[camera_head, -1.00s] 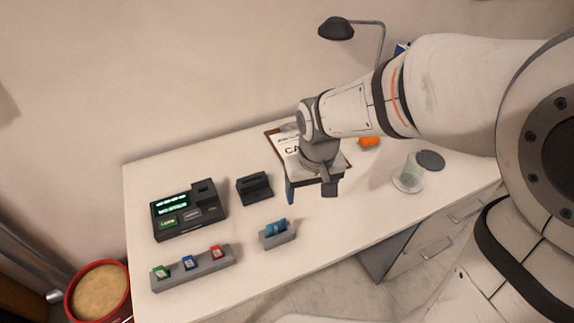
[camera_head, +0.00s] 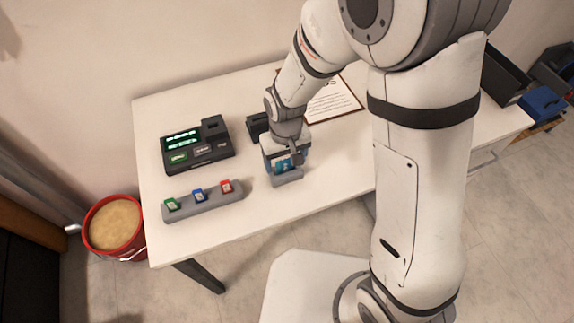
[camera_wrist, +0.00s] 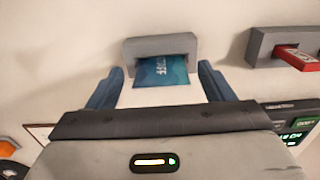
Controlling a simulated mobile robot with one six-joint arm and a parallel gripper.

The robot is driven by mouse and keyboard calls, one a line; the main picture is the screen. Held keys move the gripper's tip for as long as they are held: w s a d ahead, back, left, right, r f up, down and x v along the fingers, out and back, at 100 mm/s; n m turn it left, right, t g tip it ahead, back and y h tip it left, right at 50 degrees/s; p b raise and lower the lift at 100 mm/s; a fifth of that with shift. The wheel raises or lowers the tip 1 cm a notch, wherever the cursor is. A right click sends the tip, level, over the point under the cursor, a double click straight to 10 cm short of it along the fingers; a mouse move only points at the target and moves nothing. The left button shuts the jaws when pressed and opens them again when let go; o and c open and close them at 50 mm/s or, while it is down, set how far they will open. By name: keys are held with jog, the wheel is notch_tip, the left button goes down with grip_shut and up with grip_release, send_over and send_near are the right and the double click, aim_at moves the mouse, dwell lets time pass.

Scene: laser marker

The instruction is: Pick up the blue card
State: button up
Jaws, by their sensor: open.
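The blue card (camera_head: 283,166) is a teal-blue card with pale lettering, standing in a small grey holder (camera_head: 288,179) near the front of the white table. In the wrist view the card (camera_wrist: 162,72) sticks out of the grey holder (camera_wrist: 160,44). My gripper (camera_head: 290,158) is right at the holder, partly covering the card in the head view. In the wrist view my gripper (camera_wrist: 160,76) is open, with one blue-grey finger on each side of the card. Gaps show between both fingers and the card.
A grey rack (camera_head: 210,201) holds green (camera_head: 172,204), blue (camera_head: 198,194) and red (camera_head: 226,186) tags to the left. A black device (camera_head: 190,158) with lit green displays stands behind it. A dark block (camera_head: 257,124) is close behind my gripper. A clipboard (camera_head: 335,103) lies behind right.

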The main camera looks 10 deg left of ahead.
jog(key=shift+f, duration=0.1)
jog(key=c, duration=1.2)
jog(key=shift+o, duration=0.2)
notch_tip(320, 180, up, 10)
